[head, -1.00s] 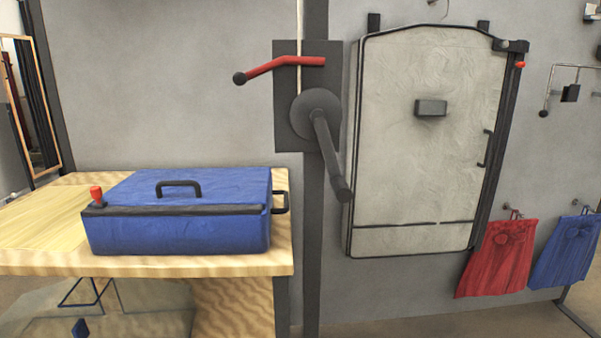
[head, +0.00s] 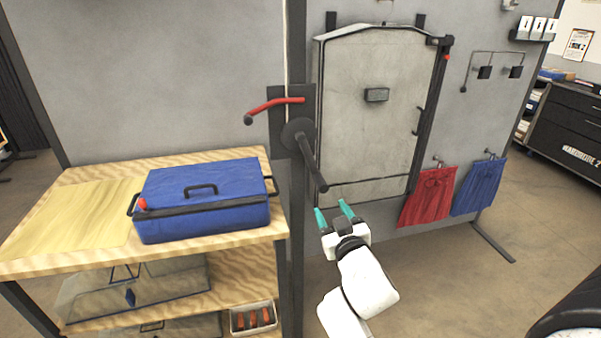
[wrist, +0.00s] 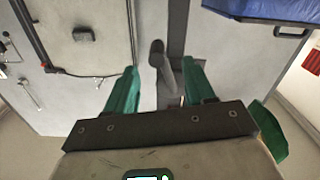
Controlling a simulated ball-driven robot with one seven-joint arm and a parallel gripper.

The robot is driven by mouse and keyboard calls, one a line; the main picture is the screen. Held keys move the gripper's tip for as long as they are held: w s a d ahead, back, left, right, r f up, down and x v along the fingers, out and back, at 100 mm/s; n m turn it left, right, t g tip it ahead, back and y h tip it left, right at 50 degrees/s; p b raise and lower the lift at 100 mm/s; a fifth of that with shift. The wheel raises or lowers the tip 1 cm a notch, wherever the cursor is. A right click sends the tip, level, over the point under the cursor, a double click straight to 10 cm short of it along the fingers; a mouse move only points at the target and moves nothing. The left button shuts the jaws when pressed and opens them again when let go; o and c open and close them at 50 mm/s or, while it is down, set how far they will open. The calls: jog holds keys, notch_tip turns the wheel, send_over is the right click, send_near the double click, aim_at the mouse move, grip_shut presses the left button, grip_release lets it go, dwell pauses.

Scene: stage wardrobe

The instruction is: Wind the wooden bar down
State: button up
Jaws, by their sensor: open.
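A dark crank (head: 310,160) hangs down and right from its round hub (head: 298,132) on a dark plate fixed to a post. A red lever (head: 275,105) with a dark knob crosses the plate above the hub. A thin pale line (head: 286,45) runs up the post from the plate. No wooden bar can be made out in either view. My gripper (head: 333,211) is open and empty, just below the crank's lower end in the head view. In the wrist view, the crank's grip (wrist: 158,55) shows beyond and between the two green fingers (wrist: 160,90), with no visible contact.
A wooden table (head: 60,250) at left carries a blue lidded case (head: 205,215). A pale arched door panel (head: 365,130) stands right of the crank. Red cloth (head: 427,197) and blue cloth (head: 478,187) hang farther right.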

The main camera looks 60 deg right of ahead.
aim_at(313, 177)
jog(key=x, duration=0.3)
jog(key=r+p+x, duration=0.1)
jog(key=x, duration=0.3)
jog(key=p+x, duration=0.1)
jog(key=x, duration=0.2)
jog(key=shift+w+r, duration=0.15)
jog(key=shift+w, duration=0.3)
jog(key=c, duration=0.6)
jog(key=shift+w, duration=0.15)
grip_shut()
jog(key=shift+a, duration=0.1)
jog(key=shift+r, duration=0.1)
